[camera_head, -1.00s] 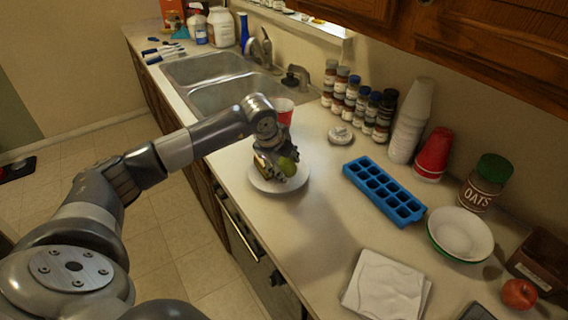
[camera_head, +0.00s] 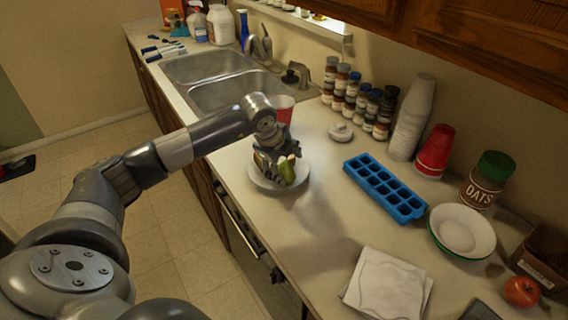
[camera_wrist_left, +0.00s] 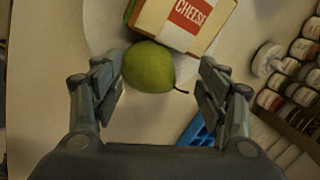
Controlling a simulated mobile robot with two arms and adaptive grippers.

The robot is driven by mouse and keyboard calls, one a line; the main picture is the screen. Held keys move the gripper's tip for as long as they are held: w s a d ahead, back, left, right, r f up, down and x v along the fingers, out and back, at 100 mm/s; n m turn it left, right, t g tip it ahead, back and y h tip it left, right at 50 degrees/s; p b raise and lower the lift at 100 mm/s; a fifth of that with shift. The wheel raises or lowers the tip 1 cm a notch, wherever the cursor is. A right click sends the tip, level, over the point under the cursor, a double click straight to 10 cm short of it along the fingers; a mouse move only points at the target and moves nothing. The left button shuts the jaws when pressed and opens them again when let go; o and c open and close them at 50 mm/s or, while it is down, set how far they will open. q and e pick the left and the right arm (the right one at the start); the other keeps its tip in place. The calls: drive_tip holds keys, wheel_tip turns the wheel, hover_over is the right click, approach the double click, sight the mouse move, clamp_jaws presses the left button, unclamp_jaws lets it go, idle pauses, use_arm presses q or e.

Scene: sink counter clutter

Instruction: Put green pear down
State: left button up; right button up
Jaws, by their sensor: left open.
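The green pear (camera_head: 287,171) is at the white plate (camera_head: 261,184) on the counter, beside a box marked CHEESE. In the left wrist view the pear (camera_wrist_left: 149,67) lies against the lower edge of the cheese box (camera_wrist_left: 183,22), its stem pointing right. My left gripper (camera_wrist_left: 160,85) is open, with one finger on each side of the pear. There is a clear gap on the right side; the left finger is very near the pear, and I cannot tell if it touches. In the head view the left gripper (camera_head: 272,157) hides much of the box. My right gripper is not in view.
A red cup (camera_head: 284,108) stands just behind the plate by the sink. A blue ice tray (camera_head: 384,188) lies to the right, with spice jars (camera_head: 357,97) along the wall. The counter between plate and napkins (camera_head: 388,284) is clear.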

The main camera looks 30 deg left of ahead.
use_arm(q)
drive_tip(key=shift+r+p, duration=0.35)
drive_tip(key=shift+r, duration=0.1)
drive_tip(key=shift+r+p, duration=0.45)
drive_tip(key=shift+p, duration=0.05)
drive_tip(key=shift+s+r+b, duration=0.35)
drive_tip(key=shift+r+b, duration=0.15)
drive_tip(key=shift+b, duration=0.45)
drive_tip(key=b+v, duration=0.2)
drive_tip(key=v, duration=0.8)
drive_tip(key=shift+b, duration=0.3)
drive_tip(key=shift+s, duration=0.1)
